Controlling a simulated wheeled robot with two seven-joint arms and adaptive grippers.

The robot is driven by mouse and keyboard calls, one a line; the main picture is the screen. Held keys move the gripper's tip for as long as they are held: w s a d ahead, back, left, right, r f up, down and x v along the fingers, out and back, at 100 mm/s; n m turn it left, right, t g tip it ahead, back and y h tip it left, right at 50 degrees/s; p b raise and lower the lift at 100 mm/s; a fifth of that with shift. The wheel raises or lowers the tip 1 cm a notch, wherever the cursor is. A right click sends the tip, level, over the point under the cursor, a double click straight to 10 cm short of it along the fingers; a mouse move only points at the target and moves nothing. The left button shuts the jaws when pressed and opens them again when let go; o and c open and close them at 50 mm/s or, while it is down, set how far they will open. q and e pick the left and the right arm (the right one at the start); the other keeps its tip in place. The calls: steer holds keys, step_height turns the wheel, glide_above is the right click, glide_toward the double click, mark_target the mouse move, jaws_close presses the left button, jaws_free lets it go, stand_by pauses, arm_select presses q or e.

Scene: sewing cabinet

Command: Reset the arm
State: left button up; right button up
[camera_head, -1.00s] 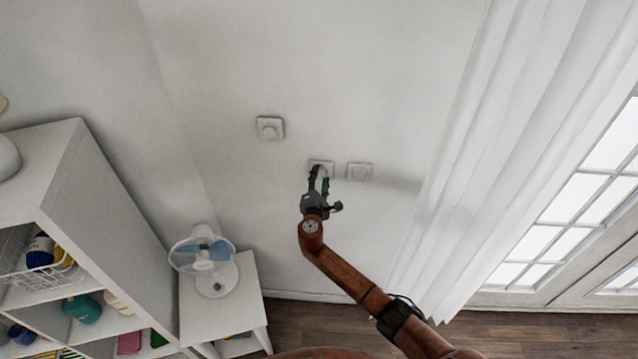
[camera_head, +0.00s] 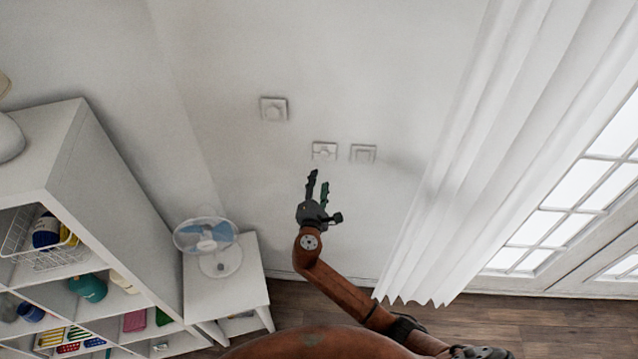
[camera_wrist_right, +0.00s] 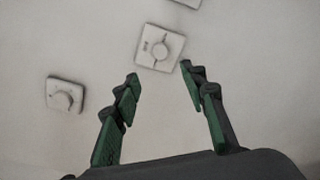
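My right gripper (camera_head: 318,185) is raised in front of the white wall, below the wall plates in the head view. It is open and empty; in the right wrist view its two green-padded fingers (camera_wrist_right: 160,85) stand apart with bare wall between them. A white wall plate (camera_head: 324,151) is just above the fingertips, and it also shows in the wrist view (camera_wrist_right: 160,48) beyond the fingers, apart from them. My left gripper is not in view.
Two more wall plates are near, one at the upper left (camera_head: 273,109) and one at the right (camera_head: 363,154). A white curtain (camera_head: 500,150) hangs at the right. A fan (camera_head: 208,240) stands on a small white table (camera_head: 225,293) beside a shelf (camera_head: 110,190).

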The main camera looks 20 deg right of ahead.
steer(key=shift+f, duration=0.1)
steer(key=s+d+f+m+g+y+b, duration=0.1)
steer(key=s+d+f+g+b, duration=0.15)
steer(key=f, duration=1.05)
steer(key=s+d+f+m+g+y+b, duration=0.1)
steer(key=s+d+f+m+g, duration=0.15)
steer(key=f, duration=1.05)
steer(key=s+d+f+m+g+y+b, duration=0.1)
steer(key=s+d+f+b, duration=0.2)
steer(key=f, duration=1)
steer(key=s+d+f+m+g+b, duration=0.2)
steer(key=s+f+g, duration=0.1)
steer(key=s+f, duration=1)
steer(key=s+d+f+m+g+y+b, duration=0.1)
steer(key=s+f+m, duration=0.3)
steer(key=s+f, duration=0.6)
steer(key=s+d+f+m+g+y+b, duration=0.1)
steer(key=s+d+f+m+g+b, duration=0.1)
steer(key=s+f, duration=0.8)
steer(key=s+d+f+m+g+y+b, duration=0.1)
steer(key=s+f+m, duration=0.5)
steer(key=s, duration=1.8)
step_height(320, 180, down, 5)
steer(key=d+g+b, duration=0.1)
steer(key=g+b, duration=0.1)
steer(key=b, duration=0.1)
steer(key=shift+s+d+m, duration=0.25)
steer(key=shift+s+m, duration=0.05)
steer(key=shift+m, duration=0.05)
steer(key=shift+r, duration=0.1)
